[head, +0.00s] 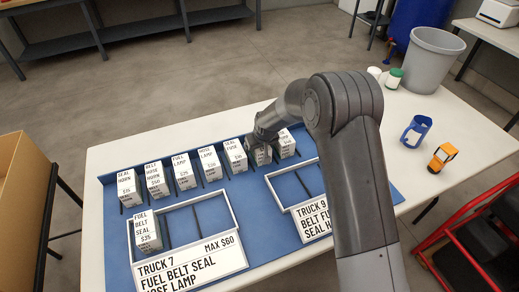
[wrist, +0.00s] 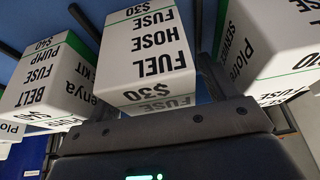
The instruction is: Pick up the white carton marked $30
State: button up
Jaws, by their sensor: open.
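The white carton marked $30 (wrist: 148,50) fills the middle of the wrist view, its face reading FUEL HOSE FUSE. In the head view, it (head: 263,156) stands near the right end of the carton row, partly hidden by my gripper. My gripper (head: 259,143) is open and low over this carton. A dark finger shows close along the carton's right side in the wrist view; the carton appears to be between the fingers, but contact cannot be made out. The BELT FUSE PUMP carton (wrist: 45,85) is to its left in the wrist view, another carton (wrist: 268,50) to its right.
Several more white cartons (head: 184,171) stand left along the row, with dark dividers between. In front are the Truck 7 tray (head: 190,262), holding a FUEL BELT SEAL carton (head: 146,230), and the Truck 9 tray (head: 312,222). A grey bin (head: 432,60) stands at the table's back right.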

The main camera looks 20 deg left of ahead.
jog(key=shift+c, duration=0.2)
jog(key=c, duration=1.2)
jog(key=shift+r, duration=0.15)
